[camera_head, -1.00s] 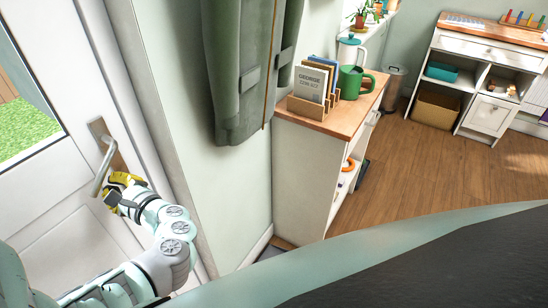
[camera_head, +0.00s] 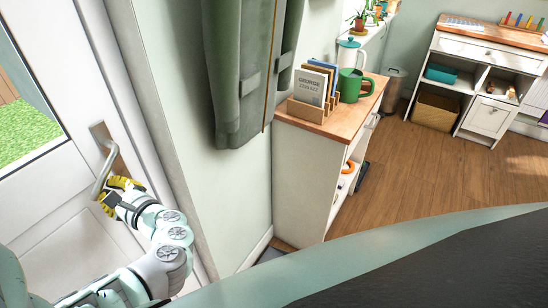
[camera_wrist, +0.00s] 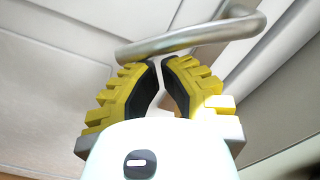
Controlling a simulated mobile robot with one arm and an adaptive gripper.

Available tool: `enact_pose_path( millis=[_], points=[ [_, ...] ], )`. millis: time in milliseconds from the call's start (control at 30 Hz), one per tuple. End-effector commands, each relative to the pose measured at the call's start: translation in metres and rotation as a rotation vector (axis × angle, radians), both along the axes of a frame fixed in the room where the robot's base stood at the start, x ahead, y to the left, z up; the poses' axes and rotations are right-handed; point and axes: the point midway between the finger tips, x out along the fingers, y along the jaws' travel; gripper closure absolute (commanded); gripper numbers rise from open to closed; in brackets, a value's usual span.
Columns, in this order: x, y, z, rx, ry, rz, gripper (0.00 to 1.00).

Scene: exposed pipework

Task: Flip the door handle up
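The door handle (camera_head: 105,172) is a grey metal lever on a long plate on the white door (camera_head: 60,190) at the left of the head view. The lever slants down and left from its pivot. My gripper (camera_head: 110,190), with yellow ribbed fingers, is at the lever's lower end. In the wrist view the handle (camera_wrist: 190,38) crosses just beyond my gripper's fingertips (camera_wrist: 157,62), close to or touching them. The fingers are slightly apart with a narrow gap. I see no part of the handle between them. Whether they touch the lever is unclear.
The door frame and a wall with a hanging green curtain (camera_head: 245,85) stand just right of my arm. A cabinet (camera_head: 310,175) with books and a green mug (camera_head: 353,85) is beyond. Wooden floor (camera_head: 430,170) is clear further right.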

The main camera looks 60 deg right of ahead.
Motion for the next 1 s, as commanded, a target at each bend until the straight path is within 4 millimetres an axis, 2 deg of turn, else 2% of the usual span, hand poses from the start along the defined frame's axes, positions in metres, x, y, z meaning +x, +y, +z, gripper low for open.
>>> enact_pose_path(
  millis=[267,700,1000],
  points=[
    [0.0,0.008,0.009,0.091,-0.001,0.003,1.0],
    [0.0,0.027,0.033,0.418,0.013,0.002,1.0],
    [-0.001,0.032,0.044,0.577,0.018,0.001,1.0]
  ],
)
